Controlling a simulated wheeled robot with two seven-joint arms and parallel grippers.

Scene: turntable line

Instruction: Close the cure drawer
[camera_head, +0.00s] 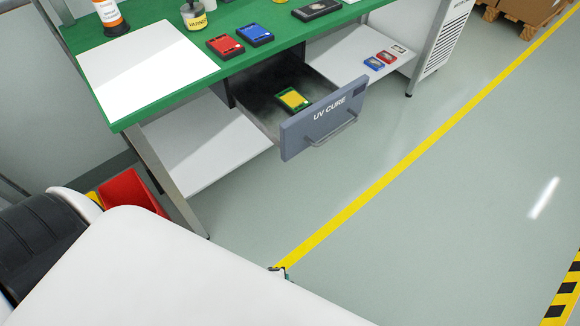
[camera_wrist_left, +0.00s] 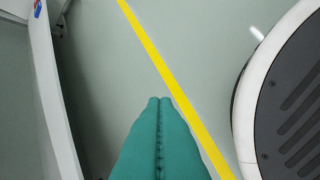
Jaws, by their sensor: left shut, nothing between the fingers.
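The cure drawer, with a grey-blue front (camera_head: 300,136) marked "UV CURE", stands pulled out under the green workbench in the head view. Its bar handle (camera_head: 334,132) is on the outer face. A green and yellow block (camera_head: 293,99) lies inside the drawer. My left gripper (camera_wrist_left: 160,101) shows in the left wrist view as two teal fingers pressed together, with nothing between them, above bare floor. In the head view my white arm cover hides most of it. My right gripper is in neither view.
The green bench top (camera_head: 135,107) carries a white sheet, a red case (camera_head: 225,46), a blue case (camera_head: 255,34) and bottles. A lower white shelf (camera_head: 205,155) lies left of the drawer. A red bin (camera_head: 131,193) stands near the bench leg. Floor right of the drawer is clear.

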